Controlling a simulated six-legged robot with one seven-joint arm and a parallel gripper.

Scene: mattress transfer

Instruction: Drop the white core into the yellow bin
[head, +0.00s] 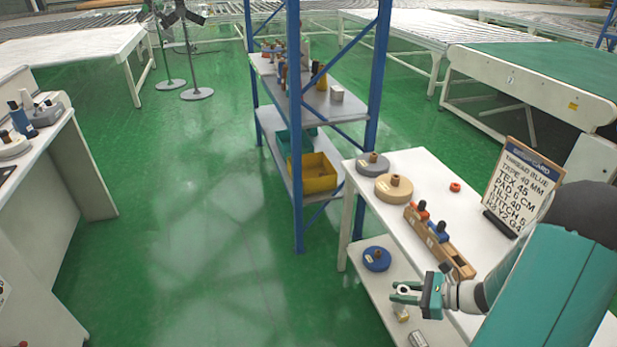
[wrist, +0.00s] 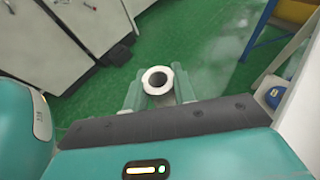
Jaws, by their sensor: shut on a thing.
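My gripper (head: 406,292) is at the lower right of the head view, beside the white table's lower shelf. In the wrist view, its fingers (wrist: 157,92) are shut on the white core (wrist: 148,76), a short hollow tube seen end-on. In the head view, a small pale piece (head: 401,314) shows just under the fingers and looks like the core. The yellow bin (head: 320,184) sits on the lower level of the blue-posted rack, beyond and left of my gripper. A yellow part at the wrist view's top right (wrist: 293,11) looks like the bin.
The white table (head: 425,165) holds discs, a wooden spool holder (head: 440,240) and a sign (head: 516,185). A blue disc (head: 376,259) lies on its lower shelf. A blue rack post (head: 296,130) stands before the bin. A teal bin (head: 290,140) adjoins it. Open green floor lies left.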

